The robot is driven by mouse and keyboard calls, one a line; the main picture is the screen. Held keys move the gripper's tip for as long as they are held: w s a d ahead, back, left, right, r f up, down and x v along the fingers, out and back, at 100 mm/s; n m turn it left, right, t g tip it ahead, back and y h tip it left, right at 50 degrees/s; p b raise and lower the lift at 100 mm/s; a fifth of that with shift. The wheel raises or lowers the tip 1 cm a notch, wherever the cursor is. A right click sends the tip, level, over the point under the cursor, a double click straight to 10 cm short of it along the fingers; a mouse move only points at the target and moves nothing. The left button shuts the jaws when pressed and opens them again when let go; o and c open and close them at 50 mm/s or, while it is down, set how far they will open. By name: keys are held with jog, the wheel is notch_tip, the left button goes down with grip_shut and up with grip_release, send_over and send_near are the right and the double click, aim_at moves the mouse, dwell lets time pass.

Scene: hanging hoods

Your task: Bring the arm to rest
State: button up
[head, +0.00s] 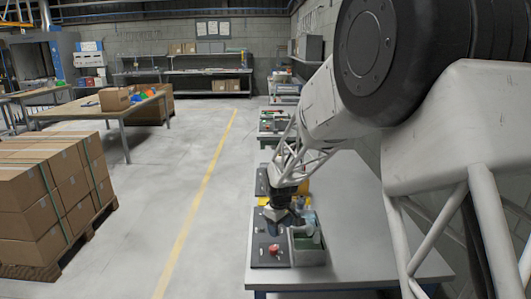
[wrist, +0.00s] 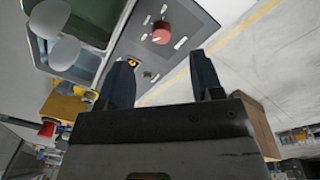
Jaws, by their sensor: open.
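The dark panel (head: 262,247) carries a red button (head: 273,248), which also shows in the wrist view (wrist: 161,34), beyond the fingertips. My arm hides part of the table.
A grey-green bin (head: 310,257) with pale items stands right beside the panel. Yellow items lie farther along the table. Stacked cartons (head: 50,195) stand on a pallet at left. The floor with a yellow line (head: 197,208) is clear.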

jog(key=s+d+r+m, duration=0.2)
jog(key=s+d+r, duration=0.2)
jog(key=s+r, duration=0.45)
jog(key=s+d+r+m, duration=0.2)
jog(key=s+d+r, duration=0.3)
jog(key=s, duration=0.6)
jog(key=s+d+r+m+t, duration=0.1)
jog(key=s+d+r+m, duration=0.1)
jog(key=s, duration=1)
jog(key=s+d+r+m, duration=0.1)
jog(key=s+d+m, duration=0.1)
jog(key=s, duration=1)
jog(key=shift+d+r+m+t, duration=0.15)
jog(key=shift+r+m+t, duration=0.25)
jog(key=shift+m, duration=0.2)
